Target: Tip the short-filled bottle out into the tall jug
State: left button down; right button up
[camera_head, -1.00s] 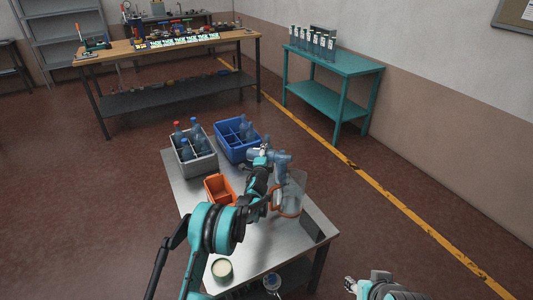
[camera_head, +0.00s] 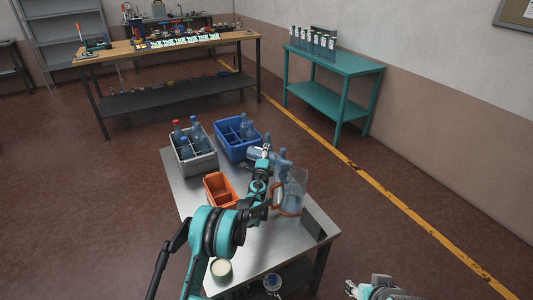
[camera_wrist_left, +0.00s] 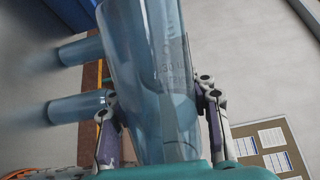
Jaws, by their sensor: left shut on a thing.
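My left gripper (camera_head: 264,160) is shut on a translucent blue bottle (camera_head: 281,165), just behind and above the tall clear jug (camera_head: 295,187) with its orange-brown handle. In the left wrist view the bottle (camera_wrist_left: 150,70) fills the middle between the two fingers (camera_wrist_left: 158,112). The bottle's exact tilt and its liquid level are hard to tell.
A grey crate (camera_head: 197,165) and a blue crate (camera_head: 236,155) hold bottles at the table's far side. An orange bin (camera_head: 221,203) stands left of my arm, a round pale-topped container (camera_head: 221,269) near the front. A dark block (camera_head: 314,230) lies on the right edge.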

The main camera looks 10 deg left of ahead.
pick_arm(q)
jog(key=shift+s+d+r+m+t, duration=0.1)
jog(key=shift+d+r+m+t, duration=0.15)
jog(key=shift+r+m, duration=0.45)
jog(key=shift+s+d+r+m+t, duration=0.15)
jog(key=shift+r+m+t, duration=0.1)
jog(key=shift+r+m, duration=0.45)
jog(key=shift+w, duration=0.1)
dwell(0.6)
jog(key=shift+d+r, duration=0.1)
jog(key=shift+d, duration=0.05)
dwell(0.9)
